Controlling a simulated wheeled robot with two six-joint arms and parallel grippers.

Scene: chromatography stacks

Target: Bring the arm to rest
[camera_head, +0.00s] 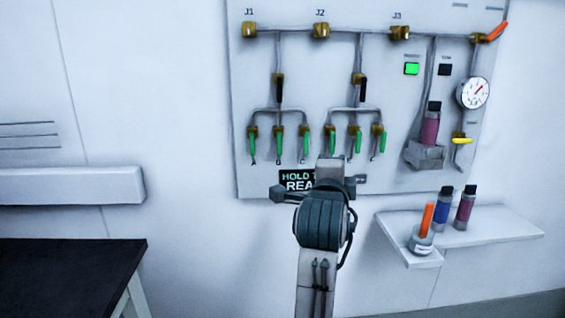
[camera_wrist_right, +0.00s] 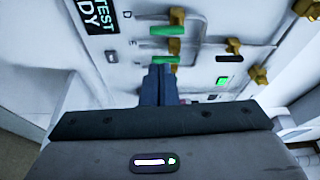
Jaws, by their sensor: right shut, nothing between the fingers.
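My right arm (camera_head: 322,225) rises from the bottom middle in the head view, in front of the wall panel (camera_head: 300,80). Its wrist hides the fingers there and covers part of the display (camera_head: 297,181). In the right wrist view my right gripper (camera_wrist_right: 159,70) is shut and empty. Its fingertips point at the panel, close below a green valve handle (camera_wrist_right: 165,59); I cannot tell whether they touch it. Another green handle (camera_wrist_right: 170,30) is farther up. My left gripper is in neither view.
A shelf (camera_head: 490,235) at the right holds a blue bottle (camera_head: 442,212), a purple bottle (camera_head: 465,212) and a cup (camera_head: 421,242) with an orange stick. The panel has a gauge (camera_head: 473,92) and lit green lamp (camera_head: 411,68). A dark table (camera_head: 70,275) stands left; space between is clear.

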